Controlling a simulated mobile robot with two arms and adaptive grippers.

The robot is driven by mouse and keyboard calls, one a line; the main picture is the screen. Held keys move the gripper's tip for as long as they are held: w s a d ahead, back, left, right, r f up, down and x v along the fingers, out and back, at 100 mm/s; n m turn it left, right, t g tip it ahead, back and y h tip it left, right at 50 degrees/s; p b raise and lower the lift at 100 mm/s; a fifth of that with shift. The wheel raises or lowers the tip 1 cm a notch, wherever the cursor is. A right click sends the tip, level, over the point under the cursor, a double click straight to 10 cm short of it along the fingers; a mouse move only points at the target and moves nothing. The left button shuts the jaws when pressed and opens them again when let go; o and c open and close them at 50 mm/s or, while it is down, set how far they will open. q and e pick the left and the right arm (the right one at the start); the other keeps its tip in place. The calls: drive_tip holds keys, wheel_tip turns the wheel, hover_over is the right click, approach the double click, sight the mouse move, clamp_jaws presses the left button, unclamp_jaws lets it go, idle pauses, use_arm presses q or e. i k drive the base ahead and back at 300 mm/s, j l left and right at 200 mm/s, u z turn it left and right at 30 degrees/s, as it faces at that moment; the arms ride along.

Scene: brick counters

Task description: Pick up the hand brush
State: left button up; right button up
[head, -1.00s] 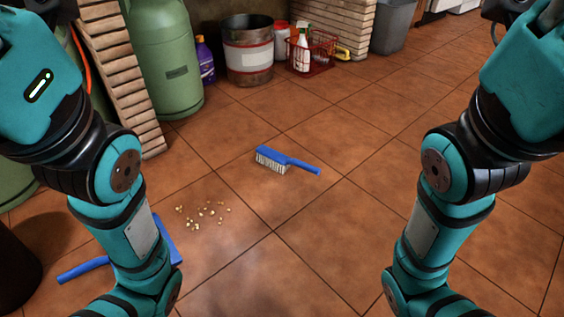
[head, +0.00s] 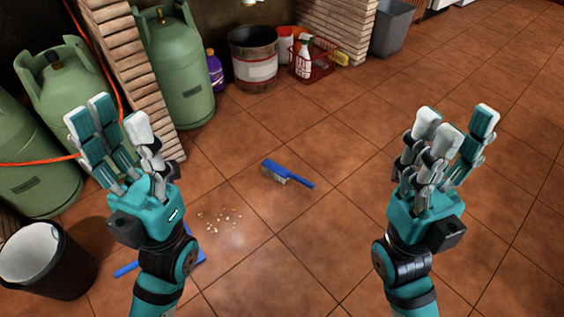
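The blue hand brush (head: 288,173) lies on the tiled floor in the middle of the head view, its pale bristles facing down and left and its handle pointing right. My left gripper (head: 112,128) is raised to the left of the brush, with its fingers spread open and empty. My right gripper (head: 449,135) is raised to the right of the brush, its fingers apart and empty. Neither gripper touches the brush.
Pale crumbs (head: 221,219) lie near a blue dustpan (head: 196,258), partly hidden by my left arm. A bin (head: 45,262) and green gas cylinders (head: 172,70) stand left. A metal bucket (head: 253,60) and red basket (head: 312,62) stand behind. Floor at right is clear.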

sight(284, 174)
drive_tip(key=i+l+u, duration=0.1)
drive_tip(key=i+l, duration=0.25)
drive_tip(key=i+l+u, duration=0.1)
drive_tip(key=i+l, duration=0.25)
drive_tip(key=l, duration=0.2)
drive_tip(key=i+l+u, duration=0.1)
drive_tip(key=i+l, duration=0.2)
drive_tip(key=l, duration=0.2)
drive_tip(key=u, duration=1)
